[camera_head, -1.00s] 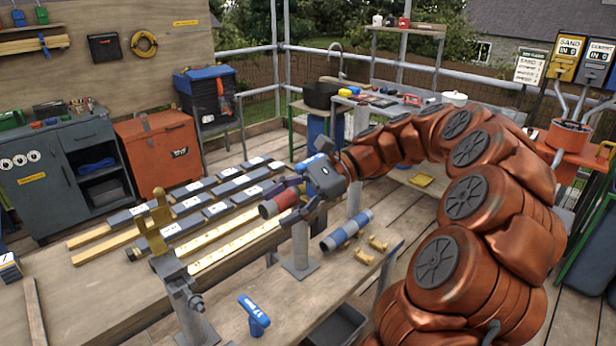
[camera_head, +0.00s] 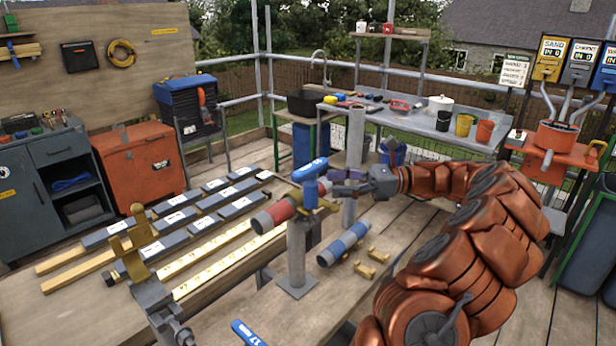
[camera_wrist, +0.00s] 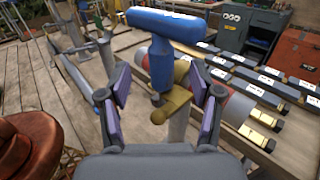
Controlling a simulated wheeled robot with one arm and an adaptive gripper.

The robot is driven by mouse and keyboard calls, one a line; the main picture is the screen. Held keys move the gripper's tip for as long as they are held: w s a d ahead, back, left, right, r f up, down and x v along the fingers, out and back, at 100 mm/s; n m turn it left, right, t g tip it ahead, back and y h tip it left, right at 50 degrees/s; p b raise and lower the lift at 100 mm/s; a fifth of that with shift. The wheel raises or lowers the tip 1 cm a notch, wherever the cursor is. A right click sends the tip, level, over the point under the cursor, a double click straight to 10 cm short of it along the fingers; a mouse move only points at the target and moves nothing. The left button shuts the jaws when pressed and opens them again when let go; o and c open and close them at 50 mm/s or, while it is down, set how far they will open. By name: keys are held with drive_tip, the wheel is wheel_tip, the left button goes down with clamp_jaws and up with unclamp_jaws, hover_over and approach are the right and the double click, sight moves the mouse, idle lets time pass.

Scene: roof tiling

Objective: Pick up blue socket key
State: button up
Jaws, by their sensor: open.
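A blue T-shaped socket key (camera_head: 310,182) stands upright on the clamp post, at the end of the red and grey pipe (camera_head: 277,213). In the wrist view, the key (camera_wrist: 162,62) is ahead of my gripper, its shaft between the line of the two fingers and its crossbar above them. Its lower end meets a brass fitting (camera_wrist: 172,104). My gripper (camera_head: 335,182) is right of the key, open and empty; in the wrist view its fingers (camera_wrist: 162,100) are spread wide. Contact with the key cannot be told. A second blue T-key (camera_head: 248,333) lies at the bench's front, partly cut off.
A blue and grey pipe (camera_head: 343,244) and brass brackets (camera_head: 372,262) lie right of the post. A brass clamp (camera_head: 137,240) stands at left. Battens and dark tiles (camera_head: 190,222) cover the bench behind. A metal table (camera_head: 440,130) with buckets stands at the back.

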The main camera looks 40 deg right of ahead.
sight(311, 181)
drive_tip(key=shift+p+x, duration=0.6)
drive_tip(key=shift+x, duration=2.6)
drive_tip(key=shift+r, duration=0.2)
clamp_jaws()
